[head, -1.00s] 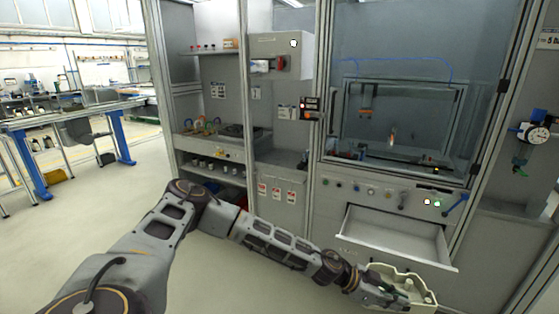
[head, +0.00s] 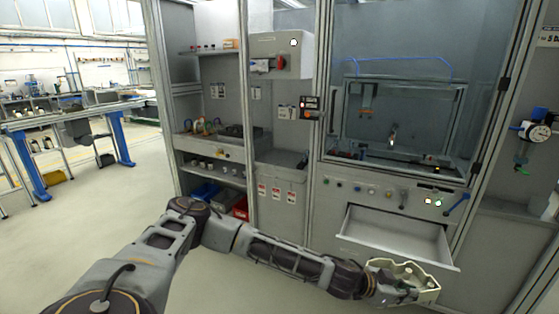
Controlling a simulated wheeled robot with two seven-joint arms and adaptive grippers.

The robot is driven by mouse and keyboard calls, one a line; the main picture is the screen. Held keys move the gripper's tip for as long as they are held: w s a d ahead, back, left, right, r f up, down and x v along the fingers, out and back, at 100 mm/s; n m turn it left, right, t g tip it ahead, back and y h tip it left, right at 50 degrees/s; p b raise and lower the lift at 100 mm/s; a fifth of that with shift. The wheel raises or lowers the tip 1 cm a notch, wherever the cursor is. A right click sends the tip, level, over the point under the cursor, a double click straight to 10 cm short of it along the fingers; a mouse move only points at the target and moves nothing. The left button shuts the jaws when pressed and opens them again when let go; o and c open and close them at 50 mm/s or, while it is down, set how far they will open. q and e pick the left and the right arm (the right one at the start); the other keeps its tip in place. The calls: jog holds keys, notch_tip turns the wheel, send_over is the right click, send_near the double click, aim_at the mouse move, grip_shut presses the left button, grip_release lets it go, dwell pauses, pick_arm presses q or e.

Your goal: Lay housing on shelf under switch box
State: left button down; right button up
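The housing (head: 424,277), a pale cream open casting, is at the lower right, in front of and below the open drawer. My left gripper (head: 396,292) is at its near left side and overlaps its wall; the fingers appear closed on that wall, though they are small and partly hidden. The switch box (head: 279,52), a grey box with a red rotary switch, hangs on the panel at upper centre. The shelf (head: 283,158) under it is a grey ledge above a panel with red-and-white labels. My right gripper is not in view.
An open white drawer (head: 398,238) juts out below the glazed machine cabinet (head: 405,115). Left of the shelf, a rack holds fittings (head: 210,148) and blue and red bins (head: 240,208).

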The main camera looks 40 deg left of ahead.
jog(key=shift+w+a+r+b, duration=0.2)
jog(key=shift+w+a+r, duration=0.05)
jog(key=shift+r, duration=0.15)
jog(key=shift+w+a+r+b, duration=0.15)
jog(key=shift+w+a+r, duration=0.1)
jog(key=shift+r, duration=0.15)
